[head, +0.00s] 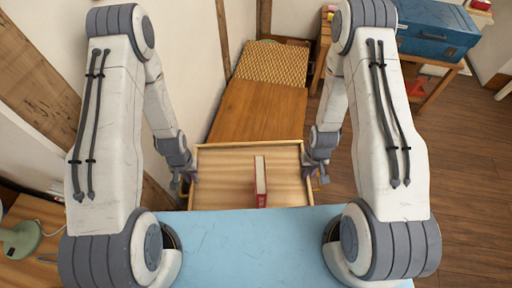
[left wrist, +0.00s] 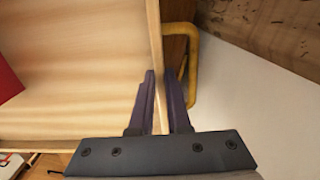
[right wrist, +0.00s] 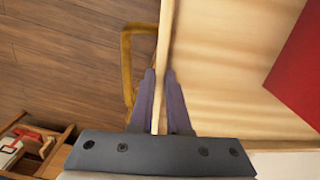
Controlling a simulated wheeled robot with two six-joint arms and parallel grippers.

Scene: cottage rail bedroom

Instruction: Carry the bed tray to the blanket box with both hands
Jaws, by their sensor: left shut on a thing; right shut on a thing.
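The bed tray (head: 222,175) is a light wooden tray with a raised rim, held in front of me between my two arms. A red book (head: 260,182) stands on it near the middle. My left gripper (head: 188,180) is shut on the tray's left wall, which runs between its fingers in the left wrist view (left wrist: 155,65). My right gripper (head: 318,175) is shut on the right wall, also seen in the right wrist view (right wrist: 163,60). A yellow handle (left wrist: 192,60) lies outside each wall. A brown wooden top (head: 258,112), apparently the blanket box, lies just beyond the tray.
A yellow patterned woven surface (head: 272,63) lies at the brown top's far end. The wall runs close along the left. A blue chest (head: 436,32) stands on a wooden stand at the right. A green lamp (head: 22,238) is at lower left.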

